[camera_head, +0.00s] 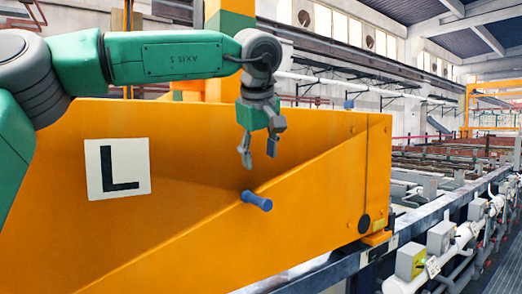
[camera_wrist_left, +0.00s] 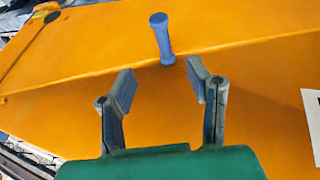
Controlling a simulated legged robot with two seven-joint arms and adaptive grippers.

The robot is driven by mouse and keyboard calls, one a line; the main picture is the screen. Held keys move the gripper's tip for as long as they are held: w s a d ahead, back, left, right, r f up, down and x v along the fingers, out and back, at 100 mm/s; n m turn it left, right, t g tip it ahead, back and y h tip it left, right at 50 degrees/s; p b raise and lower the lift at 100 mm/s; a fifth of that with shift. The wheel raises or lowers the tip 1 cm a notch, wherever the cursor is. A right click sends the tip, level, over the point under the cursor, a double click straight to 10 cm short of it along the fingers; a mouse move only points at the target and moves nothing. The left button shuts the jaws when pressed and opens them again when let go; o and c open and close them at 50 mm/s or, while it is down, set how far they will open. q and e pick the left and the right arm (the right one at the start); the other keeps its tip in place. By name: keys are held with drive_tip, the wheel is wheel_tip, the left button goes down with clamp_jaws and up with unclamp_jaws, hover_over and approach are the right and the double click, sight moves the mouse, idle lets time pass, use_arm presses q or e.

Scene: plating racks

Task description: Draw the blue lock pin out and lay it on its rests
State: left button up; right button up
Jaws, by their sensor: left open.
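The blue lock pin (camera_head: 257,201) sticks out of the sloping face of the orange beam, its free end pointing right and toward me in the head view. In the left wrist view the pin (camera_wrist_left: 161,38) stands out of the orange face, just beyond the fingertips and between their lines. My left gripper (camera_head: 259,155) is open and empty, hanging above the pin with its fingers pointing down. Its fingers also show in the left wrist view (camera_wrist_left: 160,80), spread apart and not touching the pin. The pin's rests cannot be made out. My right gripper is out of view.
The large orange beam (camera_head: 200,165) carries a white plate with a black L (camera_head: 118,169). A black round disc (camera_head: 364,223) sits at its right end. A blue-grey rail with grey boxes and white pipes (camera_head: 440,237) runs along the right. Air around the gripper is clear.

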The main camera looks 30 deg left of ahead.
sight(259, 197)
use_arm(q)
drive_tip(key=x, duration=1.2)
drive_tip(key=shift+a+f+p, duration=0.1)
drive_tip(key=shift+a+p, duration=0.3)
drive_tip(key=shift+w+f, duration=0.3)
drive_tip(key=shift+f, duration=0.4)
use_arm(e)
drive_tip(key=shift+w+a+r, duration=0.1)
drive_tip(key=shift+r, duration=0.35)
use_arm(q)
drive_tip(key=shift+a, duration=0.15)
clamp_jaws()
drive_tip(key=c, duration=0.6)
unclamp_jaws()
drive_tip(key=shift+c, duration=0.2)
clamp_jaws()
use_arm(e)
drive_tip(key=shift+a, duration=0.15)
